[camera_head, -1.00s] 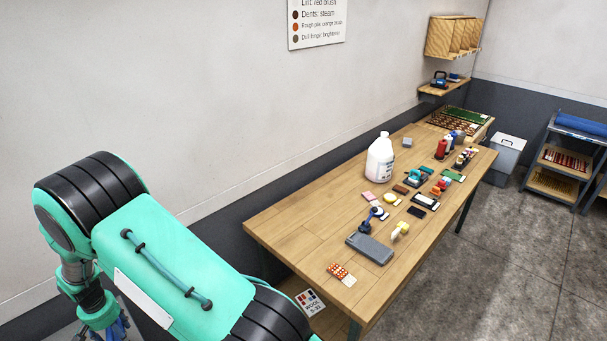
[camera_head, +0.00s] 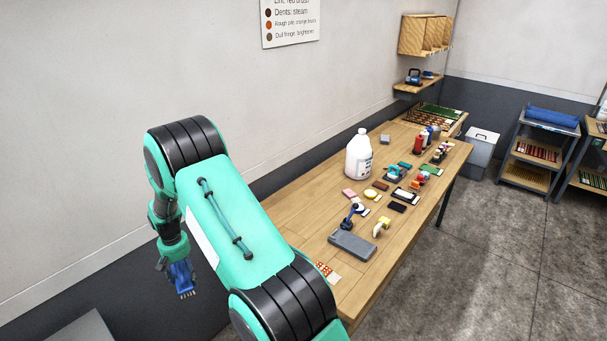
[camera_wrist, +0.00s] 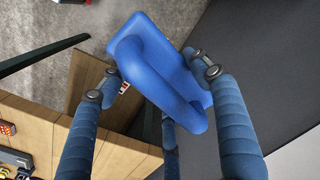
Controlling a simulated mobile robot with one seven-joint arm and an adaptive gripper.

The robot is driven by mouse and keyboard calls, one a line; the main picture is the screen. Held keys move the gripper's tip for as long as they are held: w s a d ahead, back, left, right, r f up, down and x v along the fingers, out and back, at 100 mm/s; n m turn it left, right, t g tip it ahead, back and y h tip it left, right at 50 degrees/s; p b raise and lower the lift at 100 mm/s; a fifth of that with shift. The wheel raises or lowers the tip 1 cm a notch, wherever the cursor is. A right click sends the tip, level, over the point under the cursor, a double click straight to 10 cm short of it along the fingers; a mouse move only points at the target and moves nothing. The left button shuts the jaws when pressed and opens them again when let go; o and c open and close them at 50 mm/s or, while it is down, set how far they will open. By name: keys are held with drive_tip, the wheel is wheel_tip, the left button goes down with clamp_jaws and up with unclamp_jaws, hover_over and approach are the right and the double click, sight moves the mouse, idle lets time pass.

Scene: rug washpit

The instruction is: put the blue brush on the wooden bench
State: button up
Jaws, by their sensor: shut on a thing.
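The brush is in the air, apart from the bench. The wooden bench (camera_head: 315,222) runs along the wall to the right of my gripper. In the wrist view its top (camera_wrist: 105,155) shows at the lower left. My arm hides part of the bench's near end.
Bare wood lies along the wall side. A grey surface (camera_head: 85,330) shows at lower left.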

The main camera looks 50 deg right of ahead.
drive_tip(key=shift+m, duration=0.6)
drive_tip(key=s+d+b, duration=0.1)
drive_tip(key=s+d, duration=0.4)
drive_tip(key=d, duration=0.8)
drive_tip(key=s+d+b, duration=0.1)
drive_tip(key=s+d, duration=0.5)
drive_tip(key=d, duration=0.8)
drive_tip(key=s+d+b, duration=0.1)
drive_tip(key=s+d, duration=0.4)
drive_tip(key=d, duration=0.8)
drive_tip(key=shift+s+d+r, duration=0.1)
drive_tip(key=shift+s+d, duration=0.1)
drive_tip(key=shift+d, duration=0.2)
drive_tip(key=shift+w, duration=0.1)
drive_tip(key=b, duration=0.1)
hover_over(286, 227)
drive_tip(key=shift+f, duration=0.75)
drive_tip(key=shift+f+b, duration=0.5)
drive_tip(key=shift+f, duration=1.2)
drive_tip(key=shift+f, duration=0.15)
